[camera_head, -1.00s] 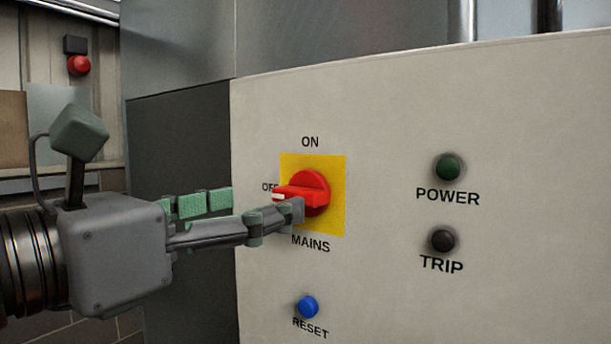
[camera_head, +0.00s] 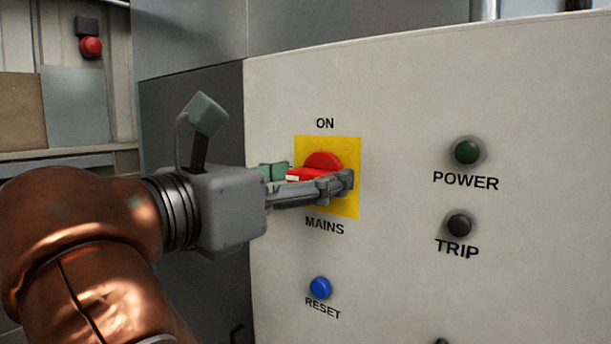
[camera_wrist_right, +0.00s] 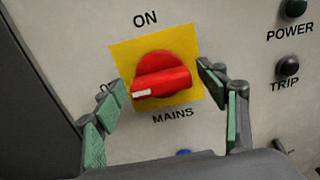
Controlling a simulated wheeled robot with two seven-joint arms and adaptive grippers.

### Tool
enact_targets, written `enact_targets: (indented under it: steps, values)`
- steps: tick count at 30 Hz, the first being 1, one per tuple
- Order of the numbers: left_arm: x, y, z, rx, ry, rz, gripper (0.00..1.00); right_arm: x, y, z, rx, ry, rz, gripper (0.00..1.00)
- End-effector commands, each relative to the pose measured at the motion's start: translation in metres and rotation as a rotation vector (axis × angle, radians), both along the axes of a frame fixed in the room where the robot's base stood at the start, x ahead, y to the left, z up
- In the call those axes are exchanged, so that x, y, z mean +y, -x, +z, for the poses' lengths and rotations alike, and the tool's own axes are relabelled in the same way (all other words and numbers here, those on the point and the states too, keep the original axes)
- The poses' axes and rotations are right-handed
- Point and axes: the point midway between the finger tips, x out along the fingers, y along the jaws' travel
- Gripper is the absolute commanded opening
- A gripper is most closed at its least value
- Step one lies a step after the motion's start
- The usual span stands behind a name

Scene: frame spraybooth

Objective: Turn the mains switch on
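The mains switch (camera_head: 323,161) is a red rotary knob on a yellow plate (camera_head: 347,204), with ON printed above and MAINS below. In the right wrist view, the knob (camera_wrist_right: 165,72) has its handle roughly level, with its white-marked end pointing left and slightly down. The OFF label is hidden. My right gripper (camera_head: 312,178) is at the knob. In the right wrist view, its fingers (camera_wrist_right: 160,88) are open, one on each side of the knob, with small gaps visible. My left gripper is not in view.
The pale panel also carries a green POWER lamp (camera_head: 467,151), a dark TRIP lamp (camera_head: 459,225) and a blue RESET button (camera_head: 320,287) below the switch. A red button (camera_head: 91,47) is on the far wall at left.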

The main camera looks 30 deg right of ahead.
Motion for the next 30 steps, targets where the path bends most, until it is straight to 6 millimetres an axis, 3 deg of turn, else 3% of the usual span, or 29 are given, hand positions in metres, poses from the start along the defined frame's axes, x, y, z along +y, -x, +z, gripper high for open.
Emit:
enact_targets:
  steps: [16,30]
  values:
    - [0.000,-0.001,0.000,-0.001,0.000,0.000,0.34,0.000,0.000,0.000,0.001,0.000,0.001,0.28]
    - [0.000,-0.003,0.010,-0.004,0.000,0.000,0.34,0.001,0.000,0.001,-0.120,-0.050,0.004,0.28]
